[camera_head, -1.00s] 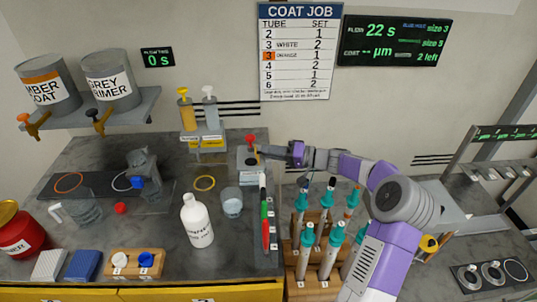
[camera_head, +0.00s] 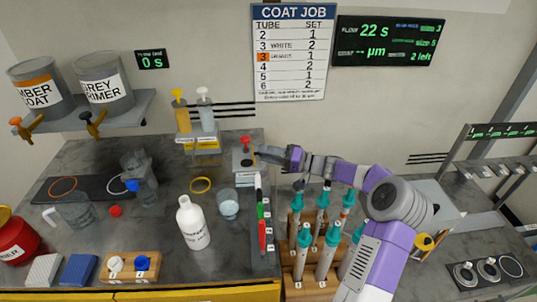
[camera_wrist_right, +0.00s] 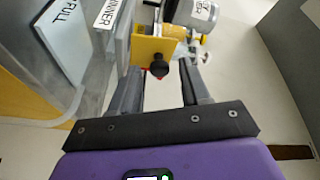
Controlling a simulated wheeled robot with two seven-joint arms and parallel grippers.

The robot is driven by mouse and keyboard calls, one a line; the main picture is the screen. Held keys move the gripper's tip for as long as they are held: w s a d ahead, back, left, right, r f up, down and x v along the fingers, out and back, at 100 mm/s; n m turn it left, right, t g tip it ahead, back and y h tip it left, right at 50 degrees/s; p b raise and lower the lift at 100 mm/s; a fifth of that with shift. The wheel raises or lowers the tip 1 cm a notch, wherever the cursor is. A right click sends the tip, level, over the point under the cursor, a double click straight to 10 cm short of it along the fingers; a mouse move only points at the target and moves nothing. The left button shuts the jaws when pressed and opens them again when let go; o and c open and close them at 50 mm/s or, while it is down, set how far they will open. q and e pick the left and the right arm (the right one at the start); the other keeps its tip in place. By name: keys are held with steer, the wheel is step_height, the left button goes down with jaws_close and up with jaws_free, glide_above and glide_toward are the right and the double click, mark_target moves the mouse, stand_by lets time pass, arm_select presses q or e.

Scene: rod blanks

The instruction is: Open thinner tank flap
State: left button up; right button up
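The thinner tank (camera_head: 243,163) is a small grey box with a red knob (camera_head: 246,141) on top, at the back right of the left bench. My right gripper (camera_head: 263,153) reaches in from the right at the tank's top. In the right wrist view my gripper (camera_wrist_right: 160,68) is open, with a dark round knob (camera_wrist_right: 159,66) between or just beyond its fingertips. A yellow plate (camera_wrist_right: 150,47) is behind the knob. A grey face with a partly cut-off thinner label (camera_wrist_right: 108,30) is at the left. I cannot tell whether the flap is raised. My left gripper is out of view.
A rack of teal-topped tools (camera_head: 315,240) stands below my right arm.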

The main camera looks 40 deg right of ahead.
steer(key=p+v, duration=0.2)
steer(key=v, duration=0.5)
steer(key=shift+s+d, duration=0.2)
steer(key=shift+s, duration=0.05)
steer(key=shift+r, duration=0.1)
stand_by(0.4)
